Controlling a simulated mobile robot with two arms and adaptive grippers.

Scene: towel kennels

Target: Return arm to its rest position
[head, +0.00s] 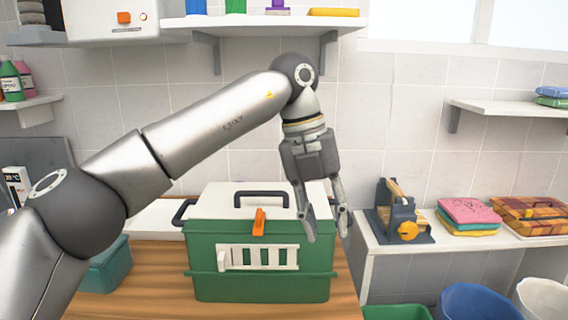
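My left arm reaches in from the left and across the middle of the head view. My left gripper (327,232) points down in front of the right part of a green pet kennel (262,280). Its two fingers are apart and nothing shows between them. The kennel has a white top with a dark handle, an orange latch and a white barred front. My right gripper is not in view.
The kennel stands on a wooden counter (130,300). A teal container (108,265) is partly behind my arm. A white side shelf (400,238) at right holds folded towels (468,214) and a dark device (405,220). A blue bin (478,303) stands below.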

